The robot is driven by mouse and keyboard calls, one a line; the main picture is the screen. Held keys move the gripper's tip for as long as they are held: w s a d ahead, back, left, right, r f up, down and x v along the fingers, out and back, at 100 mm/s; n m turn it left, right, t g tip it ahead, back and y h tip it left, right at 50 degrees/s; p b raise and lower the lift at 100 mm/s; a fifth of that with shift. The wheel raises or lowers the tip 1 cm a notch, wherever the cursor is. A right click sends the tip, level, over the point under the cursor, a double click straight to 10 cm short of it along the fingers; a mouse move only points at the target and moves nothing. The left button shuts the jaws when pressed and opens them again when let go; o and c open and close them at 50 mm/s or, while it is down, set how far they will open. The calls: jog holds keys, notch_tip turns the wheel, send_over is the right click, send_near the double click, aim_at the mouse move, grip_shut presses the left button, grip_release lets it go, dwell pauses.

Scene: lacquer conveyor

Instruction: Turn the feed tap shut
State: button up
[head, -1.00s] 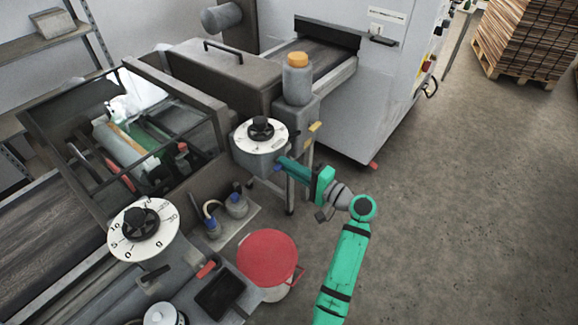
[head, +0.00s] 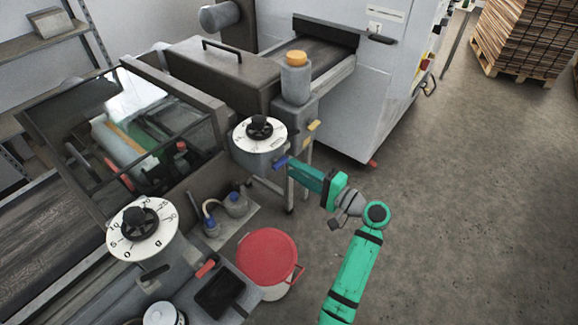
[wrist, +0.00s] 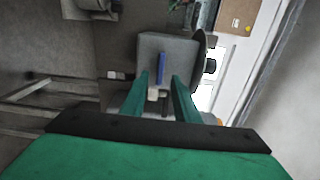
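A small blue lever (head: 281,162) sticks out from the grey box (head: 262,160) under the upper white dial; I take it for the feed tap, though no label shows. In the wrist view the blue lever (wrist: 161,67) is a narrow upright bar on the box face, in line with the gap between my fingers. My gripper (head: 291,163) is on the right side of the lever, pointing at it. In the wrist view my gripper (wrist: 160,78) has its two green fingers apart, with nothing held. I cannot tell whether a fingertip touches the lever.
A yellow lever (head: 314,125) is behind the box, and a red lever (head: 206,268) is at lower left. A grey bottle with an orange cap (head: 296,79) stands above. A red-lidded bucket (head: 267,256) stands below my gripper. The floor (head: 450,180) to the right is clear.

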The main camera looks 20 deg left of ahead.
jog(key=v, duration=0.6)
jog(key=shift+d, duration=0.4)
jog(key=shift+s, duration=0.1)
